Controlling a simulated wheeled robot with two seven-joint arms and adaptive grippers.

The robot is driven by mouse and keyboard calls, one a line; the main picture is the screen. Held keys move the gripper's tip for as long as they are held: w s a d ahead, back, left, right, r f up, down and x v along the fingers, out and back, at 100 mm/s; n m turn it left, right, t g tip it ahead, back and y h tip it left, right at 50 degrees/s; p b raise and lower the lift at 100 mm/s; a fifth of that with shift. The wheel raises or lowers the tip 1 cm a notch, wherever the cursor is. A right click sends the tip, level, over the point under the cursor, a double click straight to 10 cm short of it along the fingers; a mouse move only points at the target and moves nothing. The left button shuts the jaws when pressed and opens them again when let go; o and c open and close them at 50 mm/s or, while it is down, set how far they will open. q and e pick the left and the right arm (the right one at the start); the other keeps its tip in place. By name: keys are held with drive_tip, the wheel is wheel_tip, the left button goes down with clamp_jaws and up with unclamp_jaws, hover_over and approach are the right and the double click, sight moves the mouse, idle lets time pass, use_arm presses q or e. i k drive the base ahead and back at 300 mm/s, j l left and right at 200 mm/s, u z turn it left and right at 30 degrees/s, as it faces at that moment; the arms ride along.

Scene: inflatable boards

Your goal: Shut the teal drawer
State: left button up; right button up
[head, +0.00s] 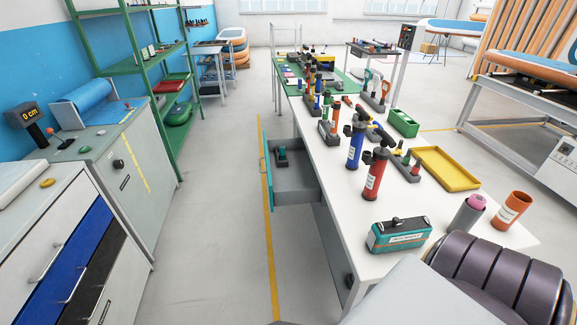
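The teal drawer (266,182) stands open, pulled out to the left from under the long white table. Its thin teal front faces left, and its grey tray (303,178) shows from above. A small dark teal item (282,157) lies inside toward the back of the tray. The drawer's right end is hidden under the tabletop. Neither of my grippers is in view.
The white table (330,175) carries blue and red pumps (373,175), a teal box (399,236), a yellow tray (445,168) and cups. Clear floor (215,220) lies left of the drawer. Grey cabinets (140,160) and a green shelf (160,75) stand farther left.

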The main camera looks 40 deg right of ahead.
sight(293, 179)
drive_tip(key=i+j+z, duration=0.15)
drive_tip(key=z, duration=0.3)
drive_tip(key=i+j+z, duration=0.2)
drive_tip(key=z, duration=0.25)
drive_tip(key=i+j+z, duration=0.3)
drive_tip(key=j+z, duration=0.3)
drive_tip(key=i+j, duration=0.05)
drive_tip(key=j, duration=0.05)
